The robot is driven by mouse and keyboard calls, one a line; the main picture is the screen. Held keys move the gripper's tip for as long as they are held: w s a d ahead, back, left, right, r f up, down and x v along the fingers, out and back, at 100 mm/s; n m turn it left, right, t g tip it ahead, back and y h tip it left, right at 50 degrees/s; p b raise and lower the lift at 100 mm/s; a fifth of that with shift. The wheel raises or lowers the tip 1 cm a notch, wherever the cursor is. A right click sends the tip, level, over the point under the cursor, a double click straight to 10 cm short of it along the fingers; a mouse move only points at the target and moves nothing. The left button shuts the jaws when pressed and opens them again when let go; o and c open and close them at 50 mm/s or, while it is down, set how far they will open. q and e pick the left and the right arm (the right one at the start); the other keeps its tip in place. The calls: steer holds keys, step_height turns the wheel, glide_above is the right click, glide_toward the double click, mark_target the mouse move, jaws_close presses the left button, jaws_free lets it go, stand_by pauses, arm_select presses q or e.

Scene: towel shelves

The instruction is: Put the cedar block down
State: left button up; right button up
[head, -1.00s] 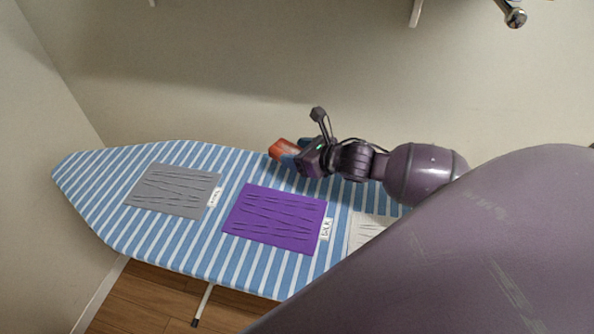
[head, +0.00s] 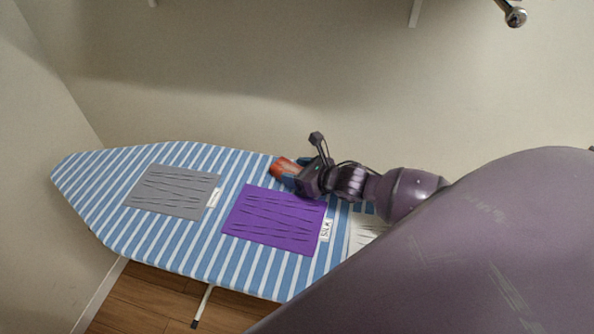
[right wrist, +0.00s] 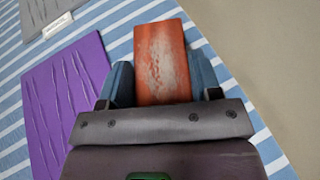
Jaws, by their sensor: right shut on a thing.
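The cedar block (head: 284,167) is reddish-orange. In the head view it is at the back edge of the blue-and-white striped ironing board (head: 190,241). My right gripper (head: 297,172) is shut on it, and its blue fingers flank the block (right wrist: 162,62) in the right wrist view. The block's far end sticks out beyond the fingertips. It is over or on the striped cloth; I cannot tell whether its underside touches. My left gripper is not in view.
A purple cloth (head: 273,219) with a label lies just in front of the gripper. A grey cloth (head: 172,191) lies further left, and a white cloth (head: 362,232) is partly hidden by my arm. The wall (head: 230,90) rises behind the board. Striped board between the cloths and the back edge is clear.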

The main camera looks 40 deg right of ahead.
steer(key=o, duration=0.9)
steer(key=shift+o, duration=0.2)
